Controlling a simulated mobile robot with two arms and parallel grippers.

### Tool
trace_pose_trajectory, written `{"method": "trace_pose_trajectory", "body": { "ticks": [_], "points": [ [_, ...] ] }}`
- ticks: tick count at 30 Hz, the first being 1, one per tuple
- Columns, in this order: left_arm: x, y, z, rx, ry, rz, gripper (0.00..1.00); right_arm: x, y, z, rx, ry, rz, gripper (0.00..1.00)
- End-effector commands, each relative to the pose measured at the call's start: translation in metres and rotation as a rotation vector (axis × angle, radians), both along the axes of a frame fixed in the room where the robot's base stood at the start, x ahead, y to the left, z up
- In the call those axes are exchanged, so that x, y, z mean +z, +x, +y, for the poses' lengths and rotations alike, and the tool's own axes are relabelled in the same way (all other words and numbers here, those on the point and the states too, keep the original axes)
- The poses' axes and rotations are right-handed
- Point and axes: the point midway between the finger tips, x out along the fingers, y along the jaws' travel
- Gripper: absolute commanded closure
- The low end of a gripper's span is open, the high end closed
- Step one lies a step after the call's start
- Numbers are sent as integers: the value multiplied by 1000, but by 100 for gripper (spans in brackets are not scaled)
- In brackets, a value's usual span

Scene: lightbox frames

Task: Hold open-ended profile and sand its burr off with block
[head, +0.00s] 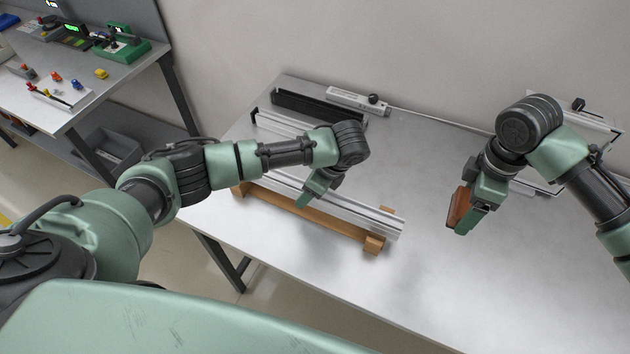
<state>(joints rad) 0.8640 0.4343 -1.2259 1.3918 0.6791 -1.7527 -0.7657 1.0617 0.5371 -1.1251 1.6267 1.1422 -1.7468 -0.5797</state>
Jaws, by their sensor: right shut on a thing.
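A silver aluminium profile (368,214) lies along a wooden cradle (345,236) on the table. Its right end sticks out just past the cradle's end block. A burr is too small to make out. My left gripper (311,194) is down at the middle of the profile, with a finger in front of it; its jaws are partly hidden by the hand, so I cannot tell if they are closed on it. My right gripper (464,212) is shut on a reddish-brown sanding block (458,206), held above the table, to the right of the profile's end and apart from it.
Behind the profile lie another silver bar (280,124), a black channel (305,107) and a white measuring device (358,100) with a long rod along the wall. The grey table (500,285) is clear at front right. A second bench (110,75) stands far left.

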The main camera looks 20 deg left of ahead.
Motion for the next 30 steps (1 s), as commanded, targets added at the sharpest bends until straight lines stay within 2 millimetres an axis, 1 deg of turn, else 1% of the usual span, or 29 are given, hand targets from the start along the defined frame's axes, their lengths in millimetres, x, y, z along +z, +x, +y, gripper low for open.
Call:
{"method": "trace_pose_trajectory", "body": {
  "ticks": [3,12,13,14,15,17,18,19,22,23,24,26,27,30],
  "points": [
    [-7,0,3,0,1,0,38,0,0,0,0,0,0,55],
    [-9,0,4,0,0,-1,38,0,0,0,0,0,0,55],
    [-9,0,4,0,0,-1,44,0,0,0,0,0,0,55],
    [-9,0,4,0,0,-1,52,0,0,0,0,0,0,55],
    [-8,0,4,0,0,-1,63,0,0,0,0,0,0,55],
    [-8,0,4,1,0,-1,80,0,0,0,0,0,0,55],
    [-8,0,4,1,0,-1,91,0,0,0,0,0,0,55],
    [-8,0,4,1,0,-1,99,0,0,0,0,0,-1,55],
    [-8,0,4,1,0,-1,100,0,0,0,0,0,0,55],
    [-8,0,4,1,0,-1,69,0,0,0,0,0,-1,55],
    [-8,0,4,1,0,-1,80,0,0,0,0,0,0,55],
    [-8,0,4,1,0,-1,97,0,0,0,0,0,0,55],
    [-8,0,3,1,0,-1,100,0,0,0,0,0,0,55],
    [-8,0,3,1,0,-1,100,0,0,0,0,0,0,55]
  ]
}}
